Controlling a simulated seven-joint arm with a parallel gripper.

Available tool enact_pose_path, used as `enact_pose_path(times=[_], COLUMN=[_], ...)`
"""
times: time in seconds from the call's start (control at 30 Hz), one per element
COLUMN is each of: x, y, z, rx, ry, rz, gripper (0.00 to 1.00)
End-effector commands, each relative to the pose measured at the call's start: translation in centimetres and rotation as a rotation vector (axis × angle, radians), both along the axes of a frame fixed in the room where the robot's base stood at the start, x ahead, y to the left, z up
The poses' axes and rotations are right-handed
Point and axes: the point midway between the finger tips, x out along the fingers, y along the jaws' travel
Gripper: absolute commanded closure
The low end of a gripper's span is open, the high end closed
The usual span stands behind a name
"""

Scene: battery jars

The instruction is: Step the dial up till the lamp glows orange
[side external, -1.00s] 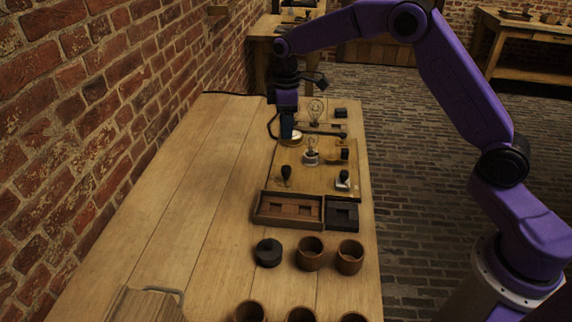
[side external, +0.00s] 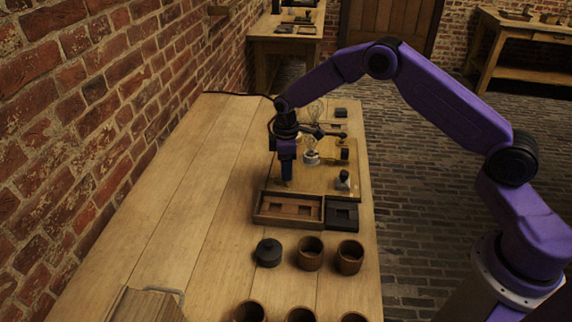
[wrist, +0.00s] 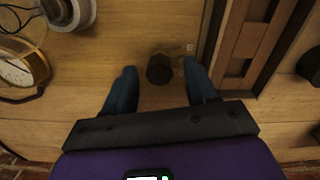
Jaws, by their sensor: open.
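The dial (wrist: 160,68) is a dark round knob on the wooden board (side external: 320,183). In the wrist view it lies between the two blue fingertips of my gripper (wrist: 159,72), with a gap on both sides. In the side view my gripper (side external: 287,181) points down over the board's near left part and hides the dial. The fingers are open and hold nothing. A lamp (side external: 311,150) with a clear bulb stands on the board behind my gripper, partly covered; I see no orange glow. In the wrist view only its round base (wrist: 75,12) shows.
A tray (side external: 262,215) with brown and dark compartments borders the board's near edge. A switch-like part (side external: 343,182) stands on the board at right. A gauge (wrist: 18,72) shows at the wrist view's left.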

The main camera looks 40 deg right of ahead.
Motion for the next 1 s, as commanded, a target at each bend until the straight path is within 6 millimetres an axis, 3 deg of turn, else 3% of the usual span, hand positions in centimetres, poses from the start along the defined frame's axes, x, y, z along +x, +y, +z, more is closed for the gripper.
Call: enact_pose_path(times=[0.2,0.37,0.4,0.67,1.0], x=[0.0,0.0,-0.01,-0.03,-0.04], y=[-0.01,-0.02,-0.02,-0.04,0.0], z=[-0.02,-0.01,-0.01,0.0,0.02], rx=[0.0,0.0,0.0,-0.001,-0.001], ry=[0.0,0.0,0.0,0.002,0.003], rz=[0.0,-0.001,-0.001,-0.026,-0.215], gripper=[0.43,0.95,0.99,0.99,0.99])
